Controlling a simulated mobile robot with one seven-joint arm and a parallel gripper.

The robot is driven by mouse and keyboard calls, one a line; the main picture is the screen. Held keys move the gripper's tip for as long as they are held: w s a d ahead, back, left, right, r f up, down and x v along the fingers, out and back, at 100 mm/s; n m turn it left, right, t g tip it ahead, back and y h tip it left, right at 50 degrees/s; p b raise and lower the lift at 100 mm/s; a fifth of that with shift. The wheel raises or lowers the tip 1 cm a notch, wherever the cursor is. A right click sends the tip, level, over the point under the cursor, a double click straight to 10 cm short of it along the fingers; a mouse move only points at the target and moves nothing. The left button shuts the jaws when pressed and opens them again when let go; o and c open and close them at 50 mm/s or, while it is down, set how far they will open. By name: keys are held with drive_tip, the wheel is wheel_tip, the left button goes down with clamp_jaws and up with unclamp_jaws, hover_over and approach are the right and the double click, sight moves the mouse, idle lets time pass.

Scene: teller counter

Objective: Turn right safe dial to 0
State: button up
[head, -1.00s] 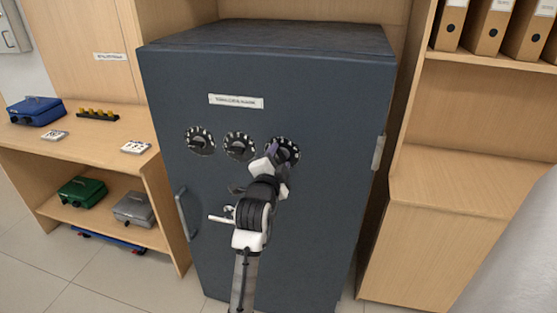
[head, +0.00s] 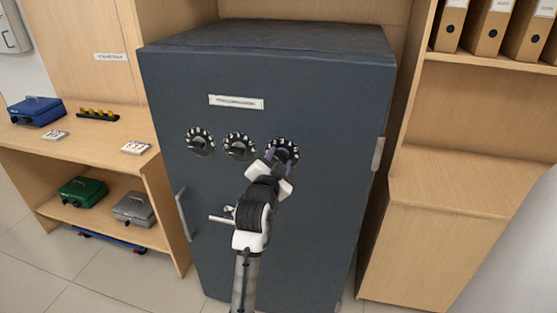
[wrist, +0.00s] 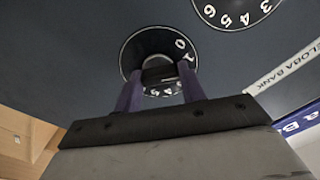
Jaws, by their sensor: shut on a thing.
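The right safe dial (head: 284,147) is the rightmost of three black dials with white marks on the dark safe door. My gripper (head: 275,157) is at it and partly covers it. In the wrist view, the purple fingers of my gripper (wrist: 160,82) stand on both sides of the knob of the right dial (wrist: 148,46), shut on it. The digits 0 and 1 show at the dial's right side there, and a few digits show between the fingers. The rest of the ring and the pointer are hidden or too small to read.
The middle dial (head: 239,146) and left dial (head: 200,141) are close by on the dark safe (head: 300,235). A door handle (head: 183,213) and a wheel handle (head: 225,217) sit lower. A wooden shelf unit (head: 455,190) stands close on the right.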

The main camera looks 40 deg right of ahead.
drive_tip(key=shift+n+p, duration=1.1)
drive_tip(key=shift+n, duration=2.7)
drive_tip(key=shift+f, duration=0.1)
drive_tip(key=o, duration=1)
drive_tip(key=shift+a, duration=0.15)
drive_tip(key=b+v, duration=0.4)
drive_tip(key=v, duration=0.9)
drive_tip(key=shift+s+a, duration=0.2)
drive_tip(key=shift+s, duration=0.05)
